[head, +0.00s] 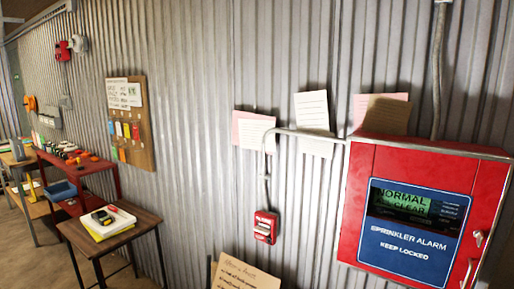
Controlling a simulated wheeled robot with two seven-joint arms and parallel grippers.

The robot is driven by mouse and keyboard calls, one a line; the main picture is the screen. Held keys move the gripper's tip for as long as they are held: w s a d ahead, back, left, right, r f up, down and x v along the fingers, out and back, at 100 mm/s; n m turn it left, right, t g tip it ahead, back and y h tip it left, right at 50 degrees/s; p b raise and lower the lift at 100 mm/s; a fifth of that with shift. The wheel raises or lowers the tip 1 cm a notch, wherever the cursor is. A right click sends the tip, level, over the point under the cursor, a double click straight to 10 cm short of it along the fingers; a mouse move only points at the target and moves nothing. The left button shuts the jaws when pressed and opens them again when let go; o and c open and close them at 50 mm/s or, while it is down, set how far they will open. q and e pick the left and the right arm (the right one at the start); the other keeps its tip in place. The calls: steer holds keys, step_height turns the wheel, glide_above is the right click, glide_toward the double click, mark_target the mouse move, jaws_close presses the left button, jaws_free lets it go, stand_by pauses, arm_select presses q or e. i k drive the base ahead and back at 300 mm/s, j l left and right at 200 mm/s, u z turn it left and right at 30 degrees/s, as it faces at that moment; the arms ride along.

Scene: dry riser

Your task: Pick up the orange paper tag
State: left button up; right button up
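A cork board (146,151) hangs on the corrugated metal wall at the left. Several small coloured tags hang on it in two rows. One in the lower row looks orange (122,155), but the tags are too small for me to be sure which is the orange paper tag. Neither of my grippers shows in the head view, so nothing is seen held or touched by them.
A small wooden table (140,221) holding papers stands below the board. A red bench (103,167) with small items is farther left. A red sprinkler alarm cabinet (358,205) fills the right. A handwritten board (238,275) leans at the bottom.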

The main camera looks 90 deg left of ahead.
mark_target(121, 151)
steer(key=u, duration=3.75)
steer(key=j+u, duration=0.4)
steer(key=u, duration=0.15)
steer(key=i+j+u, duration=0.4)
steer(key=j, duration=0.25)
steer(key=i+j+u, duration=0.4)
steer(key=j, duration=0.2)
steer(key=i+j+u, duration=0.35)
steer(key=i+z, duration=0.15)
steer(key=i, duration=0.45)
steer(key=i+j+z, duration=0.15)
steer(key=i, duration=0.4)
steer(key=i+j+z, duration=0.2)
steer(key=i, duration=0.35)
steer(key=i+z, duration=0.35)
steer(key=i, duration=0.2)
steer(key=i+j+z, duration=0.1)
steer(key=i+z, duration=0.2)
steer(key=i, duration=0.3)
steer(key=i+j+z, duration=0.35)
steer(key=i, duration=0.2)
steer(key=i+l+z, duration=0.2)
steer(key=z, duration=0.3)
steer(key=i+z, duration=0.7)
steer(key=z, duration=0.25)
steer(key=i+j+z, duration=0.15)
steer(key=i+z, duration=0.15)
steer(key=z, duration=0.15)
